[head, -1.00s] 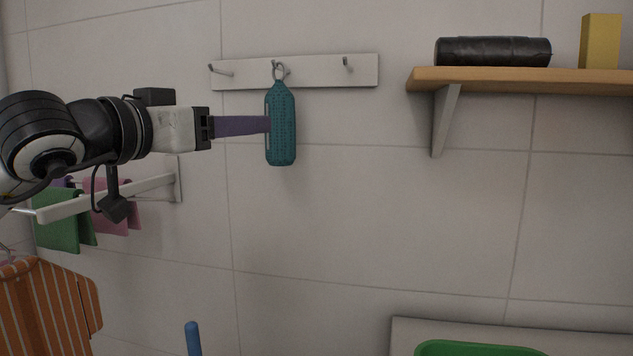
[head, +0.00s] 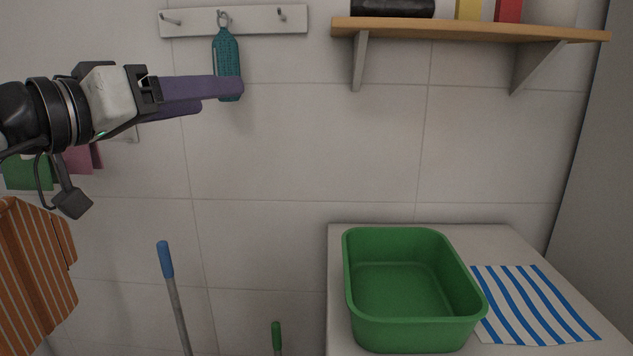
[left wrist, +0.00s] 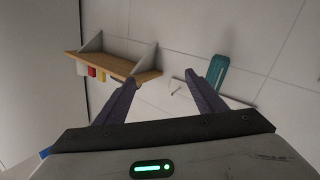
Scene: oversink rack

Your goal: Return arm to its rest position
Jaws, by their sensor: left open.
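My left gripper (head: 220,97) reaches in from the left in the head view, with its two purple fingers spread apart. It is open, with nothing between the fingers. It also shows in the left wrist view (left wrist: 160,78). A teal textured item (head: 226,50) hangs by a ring from the middle hook of the white hook rail (head: 260,21). One finger overlaps its lower end in the head view. In the left wrist view the teal item (left wrist: 217,72) lies beyond the right finger, outside the jaws. My right gripper does not show.
A wooden shelf (head: 470,30) with a black roll, yellow and red boxes is at upper right. A green tub (head: 358,300) and a blue-striped cloth (head: 530,305) lie on a counter. Blue (head: 166,262) and green handles stand below. The middle wall is clear.

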